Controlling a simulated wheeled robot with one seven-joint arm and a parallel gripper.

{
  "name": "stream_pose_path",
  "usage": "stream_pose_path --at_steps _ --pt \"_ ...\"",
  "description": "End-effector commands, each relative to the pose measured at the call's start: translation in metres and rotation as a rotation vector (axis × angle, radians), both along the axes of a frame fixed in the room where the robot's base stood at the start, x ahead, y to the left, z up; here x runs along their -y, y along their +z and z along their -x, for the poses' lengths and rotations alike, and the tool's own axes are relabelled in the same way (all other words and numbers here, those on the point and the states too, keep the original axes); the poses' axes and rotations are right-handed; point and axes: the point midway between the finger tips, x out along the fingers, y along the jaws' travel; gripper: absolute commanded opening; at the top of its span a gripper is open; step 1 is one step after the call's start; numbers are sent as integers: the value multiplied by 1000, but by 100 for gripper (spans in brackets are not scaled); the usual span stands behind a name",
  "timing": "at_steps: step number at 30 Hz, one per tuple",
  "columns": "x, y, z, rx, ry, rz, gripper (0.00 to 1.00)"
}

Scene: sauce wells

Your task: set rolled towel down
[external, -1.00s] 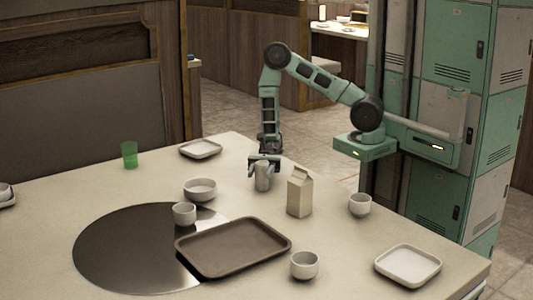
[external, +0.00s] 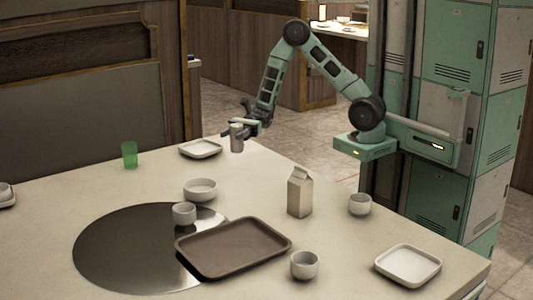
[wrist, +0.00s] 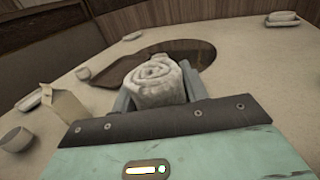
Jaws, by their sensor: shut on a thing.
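The rolled towel (external: 236,140) is a pale grey upright roll. My gripper (external: 238,126) is shut on it and holds it above the table's back edge, just right of a square white plate (external: 200,149). In the wrist view the towel (wrist: 153,82) shows its spiral end between the two fingers of my gripper (wrist: 158,90). The towel's underside is hidden in the wrist view. In the external view it appears raised, apart from the tabletop (external: 235,172).
A carton (external: 300,192), a brown tray (external: 234,247), several white bowls and cups, and a green glass (external: 129,155) stand on the table. A dark round plate (external: 130,250) is set in the tabletop. The area between the back plate and the carton is clear.

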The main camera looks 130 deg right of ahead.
Motion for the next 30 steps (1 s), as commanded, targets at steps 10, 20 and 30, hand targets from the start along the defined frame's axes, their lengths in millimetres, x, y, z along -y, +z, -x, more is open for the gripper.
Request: stream_pose_path --at_steps 10,20,30 --pt "91 1 11 7 -187 -2 21" --pt "94 -52 12 6 -195 -4 21" --pt "93 -87 11 6 -193 -5 21"
